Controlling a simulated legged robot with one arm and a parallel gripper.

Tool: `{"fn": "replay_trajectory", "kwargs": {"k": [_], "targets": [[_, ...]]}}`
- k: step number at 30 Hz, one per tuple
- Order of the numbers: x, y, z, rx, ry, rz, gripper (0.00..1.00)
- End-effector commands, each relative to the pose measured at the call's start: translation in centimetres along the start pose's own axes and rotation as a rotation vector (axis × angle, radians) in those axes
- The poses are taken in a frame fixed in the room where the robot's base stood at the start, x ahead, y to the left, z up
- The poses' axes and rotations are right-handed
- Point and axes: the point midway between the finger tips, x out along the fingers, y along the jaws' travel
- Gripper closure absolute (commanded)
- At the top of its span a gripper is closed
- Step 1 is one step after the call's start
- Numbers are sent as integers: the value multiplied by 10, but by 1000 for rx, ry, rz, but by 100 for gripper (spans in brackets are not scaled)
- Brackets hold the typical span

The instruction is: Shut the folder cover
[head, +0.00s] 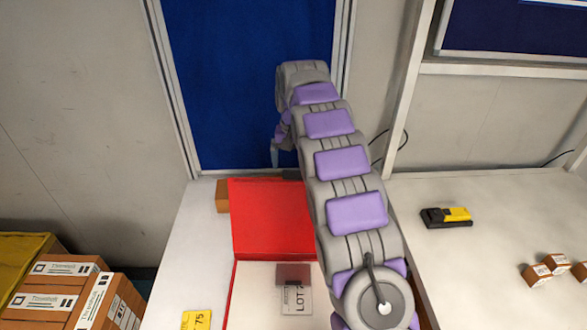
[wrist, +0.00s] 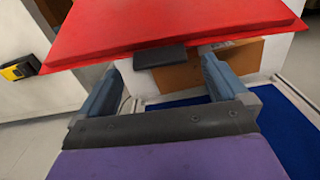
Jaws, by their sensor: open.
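The red folder lies open on the white table in the head view, its cover (head: 268,215) folded back toward the far side. The cover's underside or edge fills the top of the wrist view (wrist: 170,25). A dark tab (wrist: 160,57) sticks out from the cover's edge. My gripper (head: 277,150) is beyond the cover's far edge, partly hidden by my arm. In the wrist view my gripper (wrist: 157,68) is open, with one finger to each side of the tab. I cannot tell whether the fingers touch the cover.
A brown box (head: 222,197) sits behind the cover and shows between the fingers (wrist: 215,66). A white page with a LOT label (head: 296,302) lies in the folder. A yellow-black scanner (head: 446,217) and small boxes (head: 537,274) are at right. Cartons (head: 60,298) stand at lower left.

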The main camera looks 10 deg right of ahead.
Motion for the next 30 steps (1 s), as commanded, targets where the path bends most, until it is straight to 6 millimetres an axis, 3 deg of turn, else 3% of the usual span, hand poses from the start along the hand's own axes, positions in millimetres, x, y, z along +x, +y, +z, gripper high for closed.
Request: {"fn": "replay_trajectory", "kwargs": {"k": [6, 17, 30], "targets": [[20, 0, 0, 0, -2, 0, 0], [24, 0, 0, 0, 0, -1, 0], [24, 0, 0, 0, -1, 0, 40]]}}
